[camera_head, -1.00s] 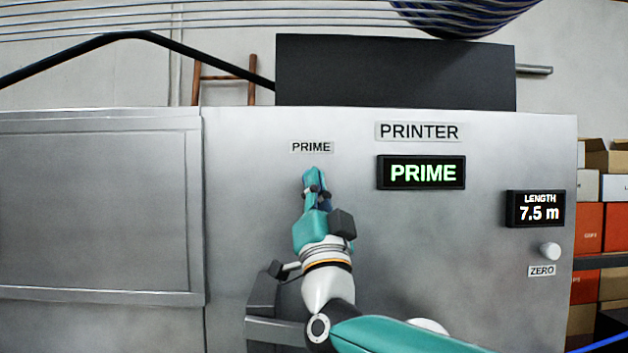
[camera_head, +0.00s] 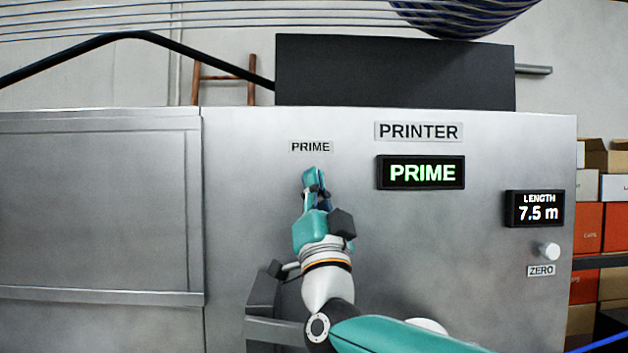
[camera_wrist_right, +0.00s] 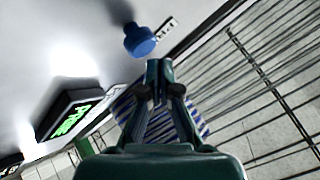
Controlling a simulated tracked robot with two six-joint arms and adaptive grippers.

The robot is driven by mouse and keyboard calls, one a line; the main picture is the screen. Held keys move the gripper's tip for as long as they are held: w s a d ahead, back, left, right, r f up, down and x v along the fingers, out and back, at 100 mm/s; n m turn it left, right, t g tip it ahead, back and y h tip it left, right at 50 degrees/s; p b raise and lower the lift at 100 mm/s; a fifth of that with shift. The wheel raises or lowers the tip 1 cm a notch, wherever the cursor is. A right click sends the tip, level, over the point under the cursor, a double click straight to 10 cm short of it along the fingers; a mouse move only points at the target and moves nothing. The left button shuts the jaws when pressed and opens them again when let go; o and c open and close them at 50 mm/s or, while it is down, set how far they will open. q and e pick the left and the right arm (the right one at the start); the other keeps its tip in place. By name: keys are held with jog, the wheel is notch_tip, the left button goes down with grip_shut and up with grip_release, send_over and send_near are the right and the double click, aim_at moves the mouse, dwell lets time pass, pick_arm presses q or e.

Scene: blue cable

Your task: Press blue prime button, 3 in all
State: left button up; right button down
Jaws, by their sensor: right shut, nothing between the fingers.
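The blue prime button (camera_wrist_right: 139,42) shows in the right wrist view as a round cap standing out from the grey panel. In the head view my right gripper (camera_head: 314,176) hides it, just below the PRIME label (camera_head: 311,147). My right gripper also shows in the right wrist view (camera_wrist_right: 158,78), shut and empty. Its fingertips are close to the button, a little below and right of it in that picture. I cannot tell whether they touch. The printer display (camera_head: 421,173) reads PRIME in green. My left gripper is not in view.
A PRINTER label (camera_head: 418,131) sits above the green display. Stacked boxes (camera_head: 588,228) stand at the far right. The panel around my gripper is otherwise bare.

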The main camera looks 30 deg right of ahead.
jog(key=shift+w, duration=0.15)
jog(key=shift+w+d, duration=0.2)
jog(key=shift+w, duration=0.1)
jog(key=shift+w+d, duration=0.4)
jog(key=shift+w, duration=0.3)
dwell(1.1)
jog(key=shift+s, duration=0.1)
jog(key=shift+s+a+b, duration=0.6)
jog(key=shift+s+b, duration=0.2)
jog(key=shift+s, duration=0.1)
